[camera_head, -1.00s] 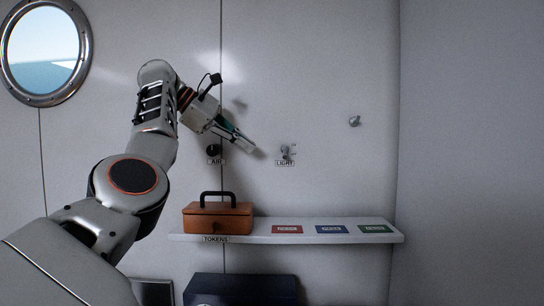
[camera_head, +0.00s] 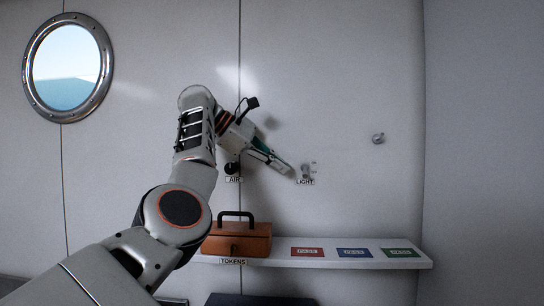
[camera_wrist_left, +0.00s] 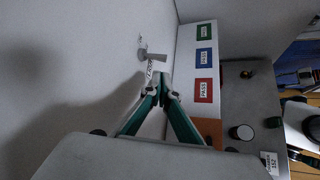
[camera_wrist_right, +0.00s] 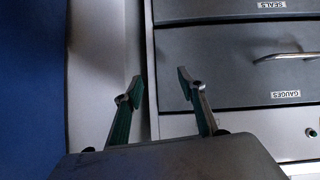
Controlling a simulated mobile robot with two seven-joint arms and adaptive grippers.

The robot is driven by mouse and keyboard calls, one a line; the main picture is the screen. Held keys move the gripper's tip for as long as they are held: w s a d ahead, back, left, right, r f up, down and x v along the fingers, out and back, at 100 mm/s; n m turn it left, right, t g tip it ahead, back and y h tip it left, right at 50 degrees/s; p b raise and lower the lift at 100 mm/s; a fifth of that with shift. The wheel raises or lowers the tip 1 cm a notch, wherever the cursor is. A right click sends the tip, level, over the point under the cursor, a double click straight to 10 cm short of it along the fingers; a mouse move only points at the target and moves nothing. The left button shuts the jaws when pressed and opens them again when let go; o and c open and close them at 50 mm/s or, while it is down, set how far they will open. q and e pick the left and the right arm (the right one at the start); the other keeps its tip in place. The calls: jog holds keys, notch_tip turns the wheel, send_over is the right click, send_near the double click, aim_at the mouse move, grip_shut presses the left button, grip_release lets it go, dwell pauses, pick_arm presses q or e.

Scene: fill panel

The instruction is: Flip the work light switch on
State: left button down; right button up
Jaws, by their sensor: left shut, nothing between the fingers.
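The work light switch (camera_head: 306,170) is a small grey lever on the white wall, above the LIGHT label (camera_head: 305,182). In the left wrist view, its lever (camera_wrist_left: 152,57) sticks out from the wall just beyond my fingertips. Whether it is set on or off I cannot tell. My left gripper (camera_head: 289,172) is shut and empty, its tips just left of the switch; a small gap seems to remain. It also shows in the left wrist view (camera_wrist_left: 161,78). My right gripper (camera_wrist_right: 160,82) is open and empty, in front of grey drawers.
A dark AIR knob (camera_head: 232,169) sits left of the switch, behind my left arm. Below is a white shelf (camera_head: 285,262) with an orange TOKENS box (camera_head: 238,240) and red, blue and green PASS cards. A round knob (camera_head: 378,138) is on the wall at right.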

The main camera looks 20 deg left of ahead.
aim_at(305, 173)
pick_arm(q)
jog(key=p+x, duration=0.1)
jog(key=x, duration=0.4)
pick_arm(e)
jog(key=shift+r, duration=0.75)
pick_arm(q)
jog(key=shift+r, duration=0.1)
pick_arm(e)
jog(key=shift+w, duration=0.2)
pick_arm(q)
jog(key=shift+r+b, duration=0.1)
jog(key=shift+b, duration=0.3)
pick_arm(e)
jog(key=shift+f, duration=0.25)
pick_arm(q)
jog(key=shift+s+d+r+b, duration=0.1)
jog(key=shift+s+r+b, duration=0.1)
jog(key=shift+r+b, duration=0.65)
pick_arm(e)
jog(key=shift+s+f, duration=0.2)
jog(key=shift+f, duration=1)
pick_arm(q)
jog(key=shift+f, duration=0.1)
pick_arm(e)
jog(key=shift+w+r, duration=0.1)
jog(key=shift+r, duration=0.1)
